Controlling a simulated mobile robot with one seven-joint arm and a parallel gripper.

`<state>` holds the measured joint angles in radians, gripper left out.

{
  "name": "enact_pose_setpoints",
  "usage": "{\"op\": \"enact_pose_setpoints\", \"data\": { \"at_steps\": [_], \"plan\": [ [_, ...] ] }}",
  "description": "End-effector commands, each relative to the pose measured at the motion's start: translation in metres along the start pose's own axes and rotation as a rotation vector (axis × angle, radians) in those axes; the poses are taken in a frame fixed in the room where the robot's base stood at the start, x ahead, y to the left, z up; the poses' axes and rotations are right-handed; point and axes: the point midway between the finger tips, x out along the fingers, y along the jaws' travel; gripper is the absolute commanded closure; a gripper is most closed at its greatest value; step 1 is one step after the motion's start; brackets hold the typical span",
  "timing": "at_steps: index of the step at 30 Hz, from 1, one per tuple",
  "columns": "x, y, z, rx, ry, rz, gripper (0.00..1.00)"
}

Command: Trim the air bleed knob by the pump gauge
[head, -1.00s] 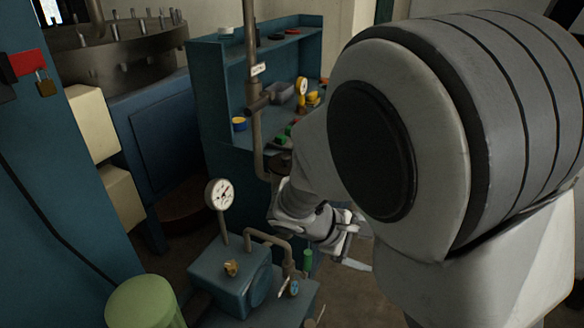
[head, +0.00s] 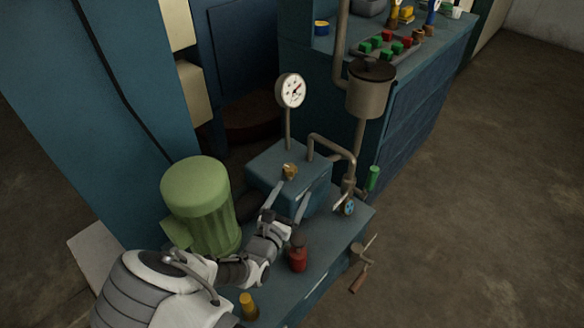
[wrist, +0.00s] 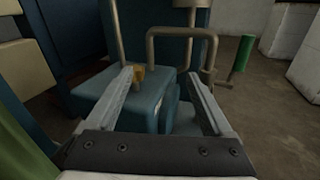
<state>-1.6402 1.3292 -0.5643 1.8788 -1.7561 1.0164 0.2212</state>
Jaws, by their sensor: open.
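The brass air bleed knob (head: 290,171) sits on top of the blue pump block (head: 262,163). The white-faced round gauge (head: 291,91) stands behind it on a thin post. My gripper (head: 295,190) is open and empty, reaching towards the block from the front with its fingertips close to the knob. In the wrist view the knob (wrist: 139,74) shows between the fingers (wrist: 160,76), just by the left fingertip. I cannot tell whether that finger touches it. The gauge's face is out of the wrist view.
A green motor (head: 200,195) stands left of the pump. A bent pipe (head: 335,147) with a blue-handled valve (head: 348,207) and a green handle (head: 373,178) is at right. A red bottle-like part (head: 298,252) and a yellow cap (head: 249,306) stand near my arm.

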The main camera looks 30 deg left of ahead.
Motion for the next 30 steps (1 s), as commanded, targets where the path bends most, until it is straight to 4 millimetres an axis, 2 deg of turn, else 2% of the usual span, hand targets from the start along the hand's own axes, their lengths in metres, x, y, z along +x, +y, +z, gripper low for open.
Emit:
{"op": "enact_pose_setpoints", "data": {
  "at_steps": [1, 3, 7, 11, 14, 30],
  "plan": [
    [-0.006, 0.009, -0.017, -0.037, -0.004, 0.051, 0.15],
    [-0.013, 0.02, -0.028, -0.072, -0.008, 0.104, 0.15],
    [-0.018, 0.03, -0.038, -0.104, -0.012, 0.152, 0.15],
    [-0.01, 0.032, -0.04, -0.108, -0.012, 0.158, 0.15],
    [0.005, 0.033, -0.04, -0.106, -0.013, 0.155, 0.15],
    [0.119, 0.051, -0.041, -0.105, -0.013, 0.153, 0.15]
  ]
}}
